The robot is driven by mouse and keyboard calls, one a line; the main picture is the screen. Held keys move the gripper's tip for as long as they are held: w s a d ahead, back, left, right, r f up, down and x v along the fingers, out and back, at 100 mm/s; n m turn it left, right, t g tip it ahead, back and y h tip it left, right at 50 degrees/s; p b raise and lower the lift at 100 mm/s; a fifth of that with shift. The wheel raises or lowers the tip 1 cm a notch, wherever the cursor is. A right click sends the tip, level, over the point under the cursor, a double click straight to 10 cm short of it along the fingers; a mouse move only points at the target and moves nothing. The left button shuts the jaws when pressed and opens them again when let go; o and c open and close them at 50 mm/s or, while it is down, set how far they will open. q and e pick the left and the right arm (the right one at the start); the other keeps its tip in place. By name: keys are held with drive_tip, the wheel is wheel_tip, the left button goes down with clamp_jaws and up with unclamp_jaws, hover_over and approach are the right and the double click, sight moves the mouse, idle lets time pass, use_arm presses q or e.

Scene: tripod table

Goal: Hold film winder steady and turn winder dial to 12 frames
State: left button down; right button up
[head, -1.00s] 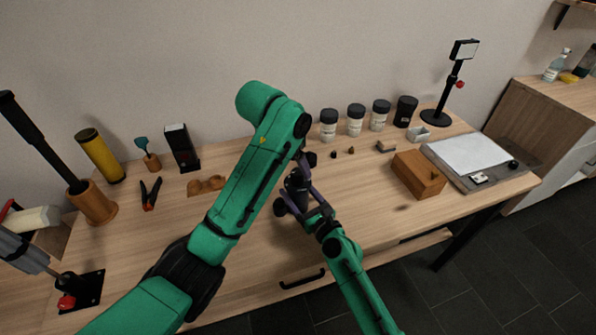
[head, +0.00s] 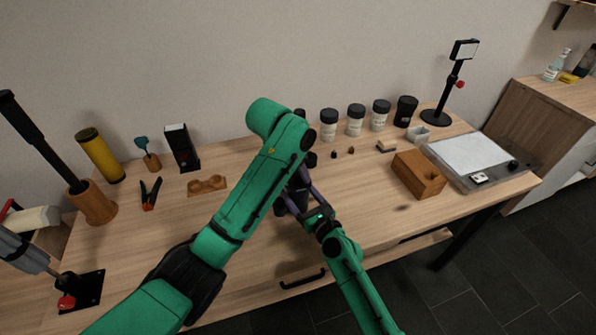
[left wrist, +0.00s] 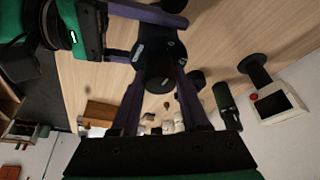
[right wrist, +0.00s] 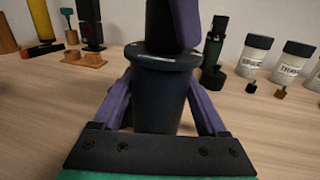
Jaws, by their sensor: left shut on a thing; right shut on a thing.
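The film winder is a dark upright body with a wide flange; it shows in the right wrist view (right wrist: 158,92). My right gripper (right wrist: 160,112) is shut around its lower body, a finger on each side. In the left wrist view its round dark dial end (left wrist: 160,72) faces the camera. My left gripper (left wrist: 160,92) is shut on that upper part, and one purple finger covers the top in the right wrist view. In the head view my left arm hides most of the winder. The dial's marks are too small to read.
White jars with black lids (head: 356,120) stand at the back. A wooden box (head: 418,174) and a light panel (head: 468,155) are at right. Pliers (head: 150,194), a wooden holder (head: 207,185) and a yellow tube (head: 100,155) are at left.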

use_arm(q)
drive_tip(key=shift+m, duration=0.3)
drive_tip(key=m, duration=0.2)
drive_tip(key=m+g+h, duration=0.1)
drive_tip(key=m, duration=0.1)
drive_tip(key=shift+m+g, duration=0.3)
drive_tip(key=shift+m, duration=0.1)
drive_tip(key=m+g, duration=0.1)
drive_tip(key=m, duration=0.2)
drive_tip(key=m+g, duration=0.1)
drive_tip(key=m, duration=0.2)
drive_tip(key=shift+h, duration=0.3)
use_arm(e)
drive_tip(key=shift+f, duration=0.1)
use_arm(q)
drive_tip(key=shift+c, duration=2)
unclamp_jaws()
drive_tip(key=shift+r, duration=0.15)
